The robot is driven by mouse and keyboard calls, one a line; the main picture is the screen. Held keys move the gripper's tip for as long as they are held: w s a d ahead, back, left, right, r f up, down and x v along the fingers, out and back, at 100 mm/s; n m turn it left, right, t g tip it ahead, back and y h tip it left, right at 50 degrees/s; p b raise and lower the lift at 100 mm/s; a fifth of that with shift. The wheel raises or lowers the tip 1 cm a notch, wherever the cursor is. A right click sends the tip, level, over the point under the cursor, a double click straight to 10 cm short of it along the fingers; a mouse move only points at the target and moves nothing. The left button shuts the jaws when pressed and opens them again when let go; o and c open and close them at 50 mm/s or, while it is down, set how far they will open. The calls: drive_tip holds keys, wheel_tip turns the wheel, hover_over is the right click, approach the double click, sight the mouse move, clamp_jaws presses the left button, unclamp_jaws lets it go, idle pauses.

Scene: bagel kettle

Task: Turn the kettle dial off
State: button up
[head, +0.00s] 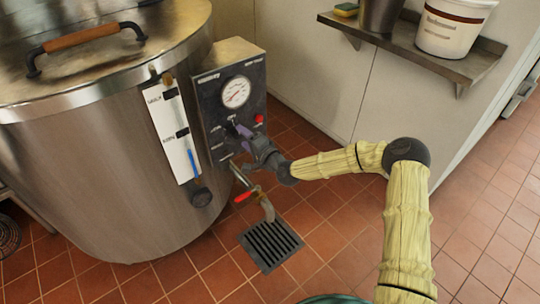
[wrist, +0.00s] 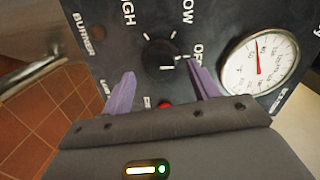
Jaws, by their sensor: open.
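The large steel kettle (head: 110,170) stands at the left in the head view, with a dark control panel (head: 212,118) on its right side. The black dial (wrist: 158,52) shows in the wrist view, with HIGH, LOW and OFF printed around it. The direction of its pointer is hard to tell. My gripper (head: 241,131) is at the panel; in the wrist view its two purple fingers (wrist: 162,82) are spread, pointing at the panel. The right fingertip is close to the dial's right side near OFF; I cannot tell whether it touches. In the head view the gripper hides the dial.
A round gauge (head: 236,92) and a red button (head: 259,118) are on the panel. A red-handled tap (head: 247,194) sticks out below, above a floor drain (head: 270,244). A wall shelf (head: 425,42) holds a white bucket (head: 452,28). The tiled floor right of the drain is clear.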

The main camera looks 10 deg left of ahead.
drive_tip(key=f+p+v, duration=0.1)
drive_tip(key=p+v, duration=0.2)
drive_tip(key=v, duration=1.1)
drive_tip(key=shift+s+d+r, duration=0.25)
drive_tip(key=shift+d+r, duration=0.05)
drive_tip(key=shift+r, duration=0.2)
